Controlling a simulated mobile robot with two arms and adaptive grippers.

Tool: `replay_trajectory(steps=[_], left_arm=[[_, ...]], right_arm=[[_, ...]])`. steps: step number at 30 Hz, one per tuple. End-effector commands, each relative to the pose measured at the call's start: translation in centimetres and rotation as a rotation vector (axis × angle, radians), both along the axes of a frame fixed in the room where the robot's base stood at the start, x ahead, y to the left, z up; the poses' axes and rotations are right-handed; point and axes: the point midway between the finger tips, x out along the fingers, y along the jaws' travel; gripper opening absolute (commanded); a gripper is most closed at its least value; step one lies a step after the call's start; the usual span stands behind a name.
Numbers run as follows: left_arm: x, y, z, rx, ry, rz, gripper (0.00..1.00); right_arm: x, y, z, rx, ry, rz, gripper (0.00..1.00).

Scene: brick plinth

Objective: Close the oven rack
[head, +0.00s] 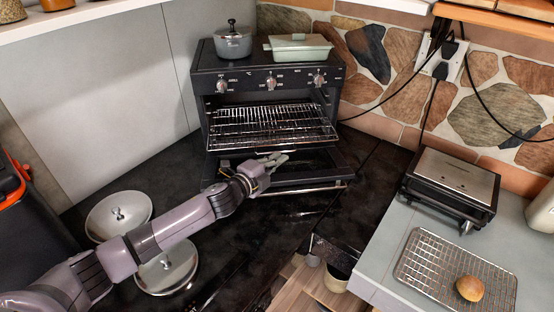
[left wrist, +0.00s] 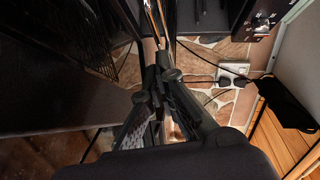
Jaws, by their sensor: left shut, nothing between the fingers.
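The black toaster oven (head: 270,82) stands in the back corner of the dark counter with its door (head: 300,188) folded down open. The wire oven rack (head: 272,126) sticks out of the cavity over the open door, and it is empty. My left gripper (head: 276,160) is shut and empty, with its fingers just in front of the rack's front edge and over the door. I cannot tell whether it touches the rack. In the left wrist view the left gripper's fingers (left wrist: 157,55) are together, near dark oven surfaces. My right gripper is not in view.
A grey pot (head: 233,42) and a pale green dish (head: 298,48) stand on the oven. A black appliance (head: 452,186) and a cooling rack (head: 420,268) with a bun (head: 470,288) are at the right.

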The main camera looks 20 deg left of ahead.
Motion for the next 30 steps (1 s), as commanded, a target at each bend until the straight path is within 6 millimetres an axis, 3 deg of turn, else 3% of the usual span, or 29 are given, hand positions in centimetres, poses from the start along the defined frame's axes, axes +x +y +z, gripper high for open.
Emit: replay_trajectory(steps=[9, 14, 30], left_arm=[[0.1, 0.1, 0.0, 0.000, 0.000, 0.000, 0.00], [1.3, 0.6, 0.0, 0.001, -0.001, 0.002, 0.00], [10.9, 5.1, -0.1, 0.001, -0.004, 0.003, 0.00]], right_arm=[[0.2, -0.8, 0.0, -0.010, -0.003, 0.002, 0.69], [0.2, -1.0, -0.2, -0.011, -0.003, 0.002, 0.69], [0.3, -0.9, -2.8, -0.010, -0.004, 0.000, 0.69]])
